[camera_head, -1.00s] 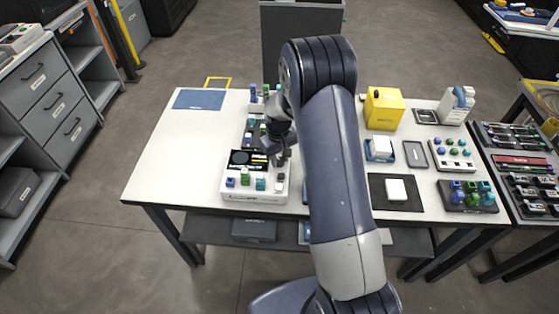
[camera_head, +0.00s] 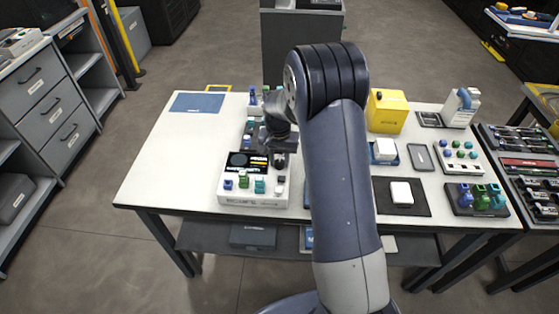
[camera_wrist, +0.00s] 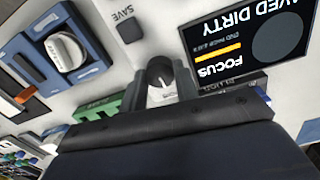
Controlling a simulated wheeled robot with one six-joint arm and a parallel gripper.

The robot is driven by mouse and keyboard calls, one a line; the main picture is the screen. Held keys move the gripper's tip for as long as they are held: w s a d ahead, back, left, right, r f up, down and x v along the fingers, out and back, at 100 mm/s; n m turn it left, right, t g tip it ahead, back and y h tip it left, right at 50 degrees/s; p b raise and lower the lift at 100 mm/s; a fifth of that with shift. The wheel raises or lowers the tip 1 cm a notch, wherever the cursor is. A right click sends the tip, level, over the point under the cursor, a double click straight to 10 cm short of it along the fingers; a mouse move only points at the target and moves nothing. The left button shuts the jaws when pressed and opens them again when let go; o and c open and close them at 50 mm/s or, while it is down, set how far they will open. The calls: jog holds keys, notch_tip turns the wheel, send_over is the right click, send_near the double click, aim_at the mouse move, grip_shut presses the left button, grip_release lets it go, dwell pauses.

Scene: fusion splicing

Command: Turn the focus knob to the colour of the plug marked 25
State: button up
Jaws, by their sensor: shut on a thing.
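The white splicer unit (camera_head: 252,200) stands on the table, with a dark screen (camera_head: 247,163). In the wrist view the screen (camera_wrist: 245,42) appears upside down and reads "FOCUS" beside an orange bar and a grey disc. No number 25 is legible.
A SAVE button (camera_wrist: 130,31) is close to the knob. A blue tray (camera_head: 384,158) with a white block, a yellow box (camera_head: 386,112) and a dark mat (camera_head: 414,208) lie to the right.

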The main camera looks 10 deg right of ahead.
aim_at(279, 162)
jog(key=shift+m, duration=0.3)
jog(key=o, duration=1)
jog(key=shift+r, duration=0.1)
notch_tip(279, 162, up, 11)
jog(key=shift+w+a+f+b, duration=0.1)
jog(key=shift+a+f+b, duration=0.05)
jog(key=shift+b, duration=0.35)
jog(key=shift+f, duration=0.1)
notch_tip(279, 162, down, 11)
jog(key=shift+r+p, duration=0.1)
jog(key=shift+p, duration=0.4)
